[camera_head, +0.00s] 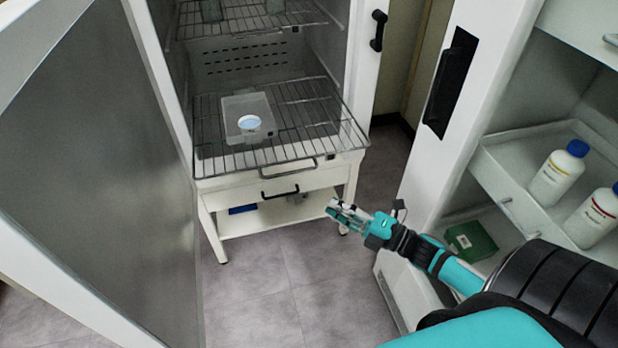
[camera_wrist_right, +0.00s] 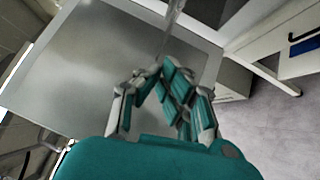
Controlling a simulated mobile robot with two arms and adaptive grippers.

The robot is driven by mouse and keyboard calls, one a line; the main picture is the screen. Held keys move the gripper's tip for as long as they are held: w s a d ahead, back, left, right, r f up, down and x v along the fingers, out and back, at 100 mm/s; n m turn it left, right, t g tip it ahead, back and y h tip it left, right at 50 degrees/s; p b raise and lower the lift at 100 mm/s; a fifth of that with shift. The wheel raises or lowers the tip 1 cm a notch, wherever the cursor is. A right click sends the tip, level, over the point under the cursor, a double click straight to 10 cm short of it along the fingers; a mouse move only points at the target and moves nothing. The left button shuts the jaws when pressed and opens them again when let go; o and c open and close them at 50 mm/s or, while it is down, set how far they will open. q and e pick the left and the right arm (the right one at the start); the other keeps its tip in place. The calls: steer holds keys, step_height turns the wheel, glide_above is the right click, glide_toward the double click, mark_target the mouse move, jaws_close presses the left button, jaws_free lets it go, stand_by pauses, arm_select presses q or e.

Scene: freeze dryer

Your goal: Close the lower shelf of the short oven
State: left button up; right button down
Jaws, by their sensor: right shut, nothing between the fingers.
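The short oven stands at the centre with its large door (camera_head: 110,150) swung open to the left. Its lower shelf (camera_head: 320,120), a wire rack, sticks out past the oven's front edge. A small handle (camera_head: 287,168) sits at the rack's front. A clear square container with a round white-blue disc (camera_head: 250,122) rests on it. My right gripper (camera_head: 337,208) is in front of the oven, below and to the right of the rack's front edge, touching nothing. In the wrist view my right gripper (camera_wrist_right: 165,68) is shut and empty, with the grey door panel (camera_wrist_right: 100,75) behind it. My left gripper is not in view.
An upper wire shelf (camera_head: 245,20) holds small items. A drawer with a black handle (camera_head: 280,192) is below the oven. A white cabinet with bottles (camera_head: 558,170) stands close on the right. Clear floor (camera_head: 280,270) lies in front.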

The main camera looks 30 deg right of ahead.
steer(key=w+a+r+p, duration=0.1)
steer(key=w, duration=0.8)
steer(key=shift+a+r+p, duration=0.2)
steer(key=shift+a+p, duration=0.1)
steer(key=shift+a, duration=0.1)
steer(key=shift+w, duration=0.1)
